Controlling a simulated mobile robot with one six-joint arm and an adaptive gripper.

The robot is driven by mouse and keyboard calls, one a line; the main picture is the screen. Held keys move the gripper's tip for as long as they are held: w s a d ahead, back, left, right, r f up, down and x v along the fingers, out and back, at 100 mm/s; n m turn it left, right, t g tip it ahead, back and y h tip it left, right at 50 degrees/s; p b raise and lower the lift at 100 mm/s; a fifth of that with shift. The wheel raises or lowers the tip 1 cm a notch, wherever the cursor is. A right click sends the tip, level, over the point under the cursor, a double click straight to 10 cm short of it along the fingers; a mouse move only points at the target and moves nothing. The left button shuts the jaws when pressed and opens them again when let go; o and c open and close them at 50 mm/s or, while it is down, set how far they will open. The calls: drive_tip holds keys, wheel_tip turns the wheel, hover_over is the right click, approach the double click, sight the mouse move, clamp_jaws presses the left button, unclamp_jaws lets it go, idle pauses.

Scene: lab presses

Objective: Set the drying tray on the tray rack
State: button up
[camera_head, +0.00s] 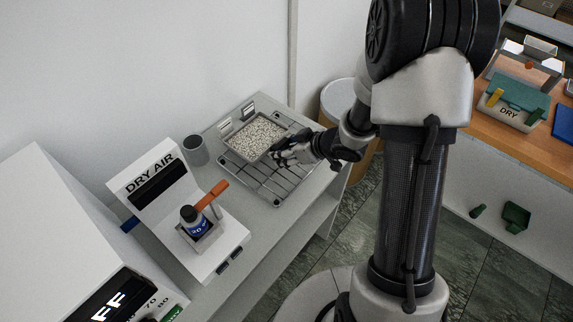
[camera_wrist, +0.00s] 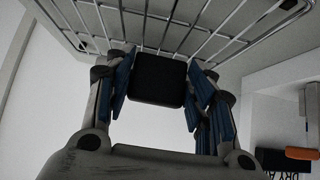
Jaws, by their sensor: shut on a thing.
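The drying tray (camera_head: 247,151) is a square grey tray full of pale granules, at the back of the counter in the head view. It lies over the back part of the wire tray rack (camera_head: 268,186), whose front bars are bare. I cannot tell whether the tray touches the bars. My gripper (camera_head: 278,151) is at the tray's front right edge. In the wrist view my gripper (camera_wrist: 160,78) is shut on a black block (camera_wrist: 158,80), which seems to be the tray's handle. Wire bars (camera_wrist: 190,30) run across the top of that view.
A grey cup (camera_head: 195,150) stands left of the rack. The DRY AIR unit (camera_head: 155,180) with a blue-labelled bottle (camera_head: 196,222) and orange lever is at front left. Two small cards (camera_head: 248,110) stand behind the tray. A wooden bench (camera_head: 540,133) is at right.

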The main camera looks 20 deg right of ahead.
sight(287, 168)
drive_tip(key=shift+f+b, duration=1)
drive_tip(key=shift+f, duration=1.1)
drive_tip(key=shift+f, duration=0.25)
drive_tip(key=o, duration=1.2)
drive_tip(key=shift+r, duration=0.15)
